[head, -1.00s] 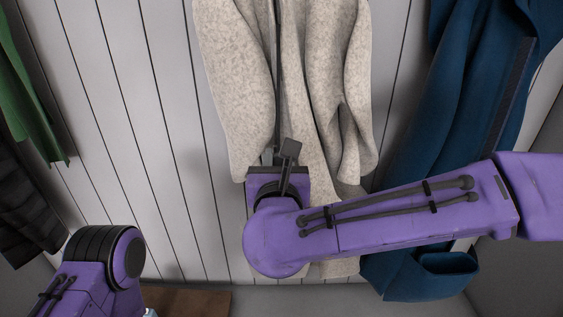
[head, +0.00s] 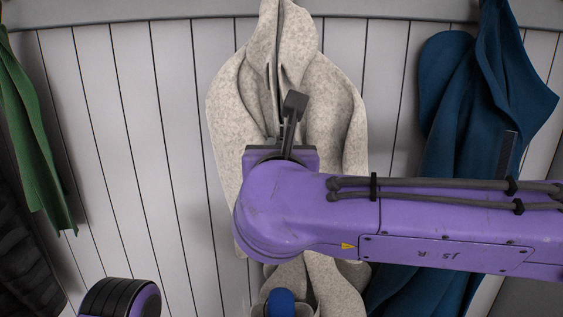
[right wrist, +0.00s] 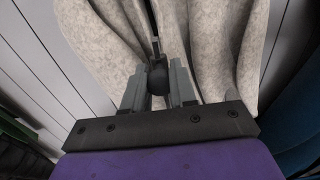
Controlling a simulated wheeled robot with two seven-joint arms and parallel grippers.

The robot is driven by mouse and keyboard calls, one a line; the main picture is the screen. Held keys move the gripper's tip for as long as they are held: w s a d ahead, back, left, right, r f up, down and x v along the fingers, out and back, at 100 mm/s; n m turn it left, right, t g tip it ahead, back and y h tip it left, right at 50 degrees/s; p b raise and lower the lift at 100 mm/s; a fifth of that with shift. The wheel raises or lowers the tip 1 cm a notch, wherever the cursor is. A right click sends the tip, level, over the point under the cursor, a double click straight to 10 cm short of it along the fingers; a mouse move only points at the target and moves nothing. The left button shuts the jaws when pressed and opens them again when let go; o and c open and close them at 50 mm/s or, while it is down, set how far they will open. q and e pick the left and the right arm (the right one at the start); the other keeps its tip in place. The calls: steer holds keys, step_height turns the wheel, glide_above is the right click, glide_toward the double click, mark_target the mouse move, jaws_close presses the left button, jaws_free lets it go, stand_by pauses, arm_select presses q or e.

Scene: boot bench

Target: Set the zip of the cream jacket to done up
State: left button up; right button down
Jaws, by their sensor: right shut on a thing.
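The cream jacket (head: 230,105) hangs against the panelled wall in the middle of the head view. A dark front seam (head: 277,60) runs down its upper part to my right gripper, and my arm covers the front below that. In the right wrist view, my right gripper (right wrist: 158,88) is shut on the dark zip pull (right wrist: 157,77), close against the cream cloth (right wrist: 105,50). The dark zip line (right wrist: 154,25) runs up from the pull. My left gripper is out of view.
A blue jacket (head: 455,110) hangs to the right and a green garment (head: 38,150) to the left, above a dark padded one (head: 25,250). A rail (head: 180,10) crosses the top. A small blue round object (head: 281,302) shows low in front of the cream cloth.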

steer(key=shift+r, duration=0.2)
steer(key=c, duration=0.9)
jaws_free()
steer(key=shift+c, duration=0.2)
steer(key=shift+s, duration=0.1)
steer(key=shift+s+f, duration=0.1)
steer(key=s+b, duration=0.4)
steer(key=s, duration=0.6)
steer(key=shift+s+d+b, duration=0.15)
steer(key=shift+d+b, duration=0.15)
steer(key=shift+d, duration=0.1)
